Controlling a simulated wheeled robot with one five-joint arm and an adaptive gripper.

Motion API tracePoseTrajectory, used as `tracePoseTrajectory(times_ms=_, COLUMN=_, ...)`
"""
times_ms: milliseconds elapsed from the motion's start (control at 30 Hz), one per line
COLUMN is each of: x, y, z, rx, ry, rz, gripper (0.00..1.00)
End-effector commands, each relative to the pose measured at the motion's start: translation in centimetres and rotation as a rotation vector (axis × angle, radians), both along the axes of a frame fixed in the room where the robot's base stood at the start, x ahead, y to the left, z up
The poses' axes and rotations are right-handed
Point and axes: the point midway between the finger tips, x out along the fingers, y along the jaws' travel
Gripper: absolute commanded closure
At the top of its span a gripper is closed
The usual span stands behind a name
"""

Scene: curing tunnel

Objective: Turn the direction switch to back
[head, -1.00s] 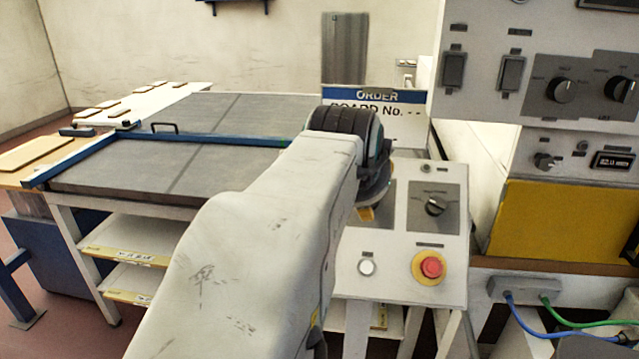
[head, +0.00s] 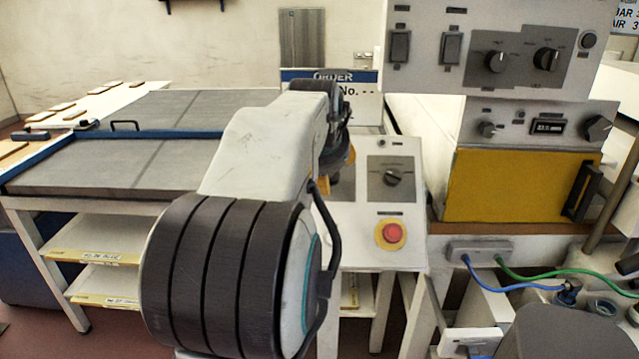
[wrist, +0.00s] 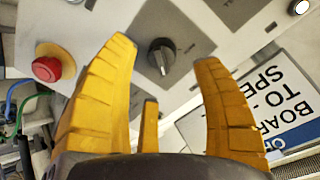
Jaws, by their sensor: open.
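A black rotary knob (head: 393,177) sits on a grey plate of the sloping white control panel (head: 400,255). In the wrist view the same knob (wrist: 161,55) shows near the middle, its pointer ridge clear. The labels are too small to read, so I cannot tell its setting or whether it is the direction switch. My gripper (wrist: 165,58) is open, its yellow fingers spread to either side of the knob in the picture; no contact shows. In the head view my arm hides most of the gripper and part of the panel.
A red stop button (head: 391,232) on a yellow ring is beside the knob; it also shows in the wrist view (wrist: 47,69). An order sign (head: 300,76) stands behind the panel. A yellow-fronted unit (head: 510,187) is at right, a conveyor table (head: 110,165) at left.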

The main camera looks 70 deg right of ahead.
Motion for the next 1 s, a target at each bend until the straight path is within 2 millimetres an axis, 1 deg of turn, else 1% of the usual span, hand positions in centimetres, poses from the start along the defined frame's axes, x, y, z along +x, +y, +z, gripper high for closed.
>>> tracePoseTrajectory(times_ms=33, x=0.0, y=-0.2, z=0.7, rx=0.002, ry=-0.05, rz=-0.051, gripper=0.4)
tracePoseTrajectory(times_ms=100, x=0.1, y=-0.2, z=1.4, rx=0.007, ry=-0.122, rz=-0.124, gripper=0.4)
tracePoseTrajectory(times_ms=167, x=0.0, y=-0.2, z=1.6, rx=0.019, ry=-0.18, rz=-0.185, gripper=0.4)
tracePoseTrajectory(times_ms=300, x=0.0, y=0.0, z=1.5, rx=0.055, ry=-0.291, rz=-0.309, gripper=0.4)
tracePoseTrajectory(times_ms=500, x=0.0, y=0.1, z=1.3, rx=0.08, ry=-0.379, rz=-0.406, gripper=0.4)
tracePoseTrajectory(times_ms=667, x=0.1, y=-0.6, z=0.5, rx=0.087, ry=-0.396, rz=-0.426, gripper=0.4)
tracePoseTrajectory(times_ms=1000, x=0.7, y=-3.4, z=-2.5, rx=0.087, ry=-0.395, rz=-0.425, gripper=0.4)
